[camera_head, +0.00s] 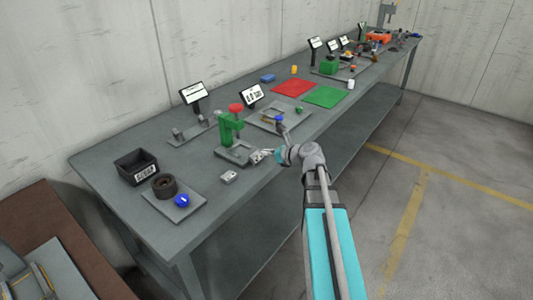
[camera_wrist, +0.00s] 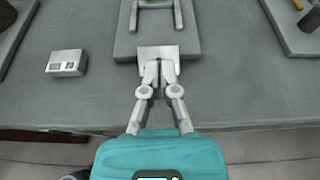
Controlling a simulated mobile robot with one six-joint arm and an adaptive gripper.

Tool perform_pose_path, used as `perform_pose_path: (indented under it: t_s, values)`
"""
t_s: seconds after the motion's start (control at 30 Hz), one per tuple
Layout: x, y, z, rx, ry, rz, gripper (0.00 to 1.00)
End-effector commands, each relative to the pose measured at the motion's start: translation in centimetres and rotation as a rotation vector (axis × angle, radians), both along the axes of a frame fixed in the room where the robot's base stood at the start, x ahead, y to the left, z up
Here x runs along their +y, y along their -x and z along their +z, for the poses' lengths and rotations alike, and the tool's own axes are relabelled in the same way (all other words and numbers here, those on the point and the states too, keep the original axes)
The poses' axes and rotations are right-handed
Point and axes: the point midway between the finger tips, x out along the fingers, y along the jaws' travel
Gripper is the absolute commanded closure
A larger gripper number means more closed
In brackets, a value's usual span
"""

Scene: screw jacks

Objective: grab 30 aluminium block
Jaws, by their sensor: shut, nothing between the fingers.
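A small pale grey metal block with dark marks on its face sits on the table left of my gripper in the wrist view (camera_wrist: 67,63); it also shows in the head view (camera_head: 229,177). Another light grey flat-topped piece (camera_wrist: 158,52) lies at my fingertips, on the near edge of a grey plate. I cannot read a 30 on either, so I cannot tell which is the named block. My gripper (camera_wrist: 158,71) is shut with its fingers together and nothing between them, at the near edge of that piece. In the head view my gripper (camera_head: 264,156) is over the plate's front edge.
The grey plate (camera_head: 224,154) bears a green screw jack (camera_head: 229,128) with a red top. A black bin (camera_head: 136,167), a dark ring (camera_head: 164,187) and a blue knob (camera_head: 182,201) stand to the left. Red (camera_head: 294,87) and green (camera_head: 325,97) mats lie to the right.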

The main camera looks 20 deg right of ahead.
Motion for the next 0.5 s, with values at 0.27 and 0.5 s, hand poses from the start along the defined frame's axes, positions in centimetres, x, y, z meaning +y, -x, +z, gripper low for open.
perform_pose_path:
  t_s: [0.27, 0.5]
  values:
    - [-0.8, 1.5, 0.6, 0.001, 0.0, -0.001, 1.0]
    - [-2.5, 4.5, 0.6, 0.0, 0.001, -0.002, 1.0]
